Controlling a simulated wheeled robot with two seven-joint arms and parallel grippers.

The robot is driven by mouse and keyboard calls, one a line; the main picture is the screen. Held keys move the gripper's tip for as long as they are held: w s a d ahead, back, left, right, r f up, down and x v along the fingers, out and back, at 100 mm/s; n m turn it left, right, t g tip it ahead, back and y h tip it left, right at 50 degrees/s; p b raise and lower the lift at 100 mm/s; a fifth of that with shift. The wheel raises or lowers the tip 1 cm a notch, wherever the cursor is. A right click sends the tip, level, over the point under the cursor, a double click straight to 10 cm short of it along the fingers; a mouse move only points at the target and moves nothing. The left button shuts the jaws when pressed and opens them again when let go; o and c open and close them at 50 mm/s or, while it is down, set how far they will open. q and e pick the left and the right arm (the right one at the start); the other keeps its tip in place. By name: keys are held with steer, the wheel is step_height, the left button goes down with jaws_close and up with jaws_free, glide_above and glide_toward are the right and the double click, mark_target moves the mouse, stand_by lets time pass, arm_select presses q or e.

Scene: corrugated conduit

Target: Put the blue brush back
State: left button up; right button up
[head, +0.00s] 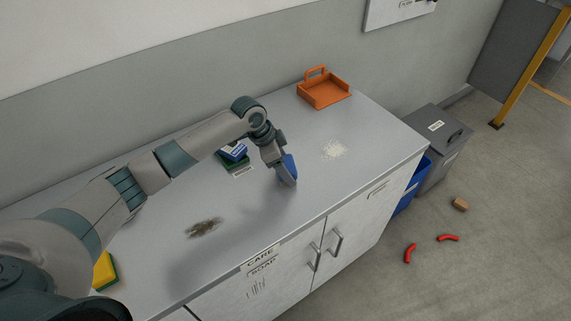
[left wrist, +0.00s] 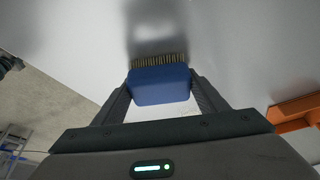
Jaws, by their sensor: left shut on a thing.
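The blue brush (head: 289,168) is in my left gripper (head: 282,165), above the middle of the grey countertop (head: 300,205). In the left wrist view the brush (left wrist: 160,86) sits between the two fingers of my left gripper (left wrist: 160,92), with its tan bristles pointing away from the palm. The fingers are shut on its sides. I cannot tell whether the bristles touch the counter. My right gripper is not in view.
A blue-and-white item on a green base (head: 234,153) stands behind the arm, beside a label. A yellow-green sponge (head: 105,270) lies front left.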

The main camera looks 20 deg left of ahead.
arm_select(q)
steer(key=shift+f, duration=0.1)
steer(key=o, duration=1)
steer(key=shift+a+r, duration=0.15)
steer(key=shift+r, duration=0.45)
steer(key=b+v, duration=0.3)
steer(key=v, duration=0.8)
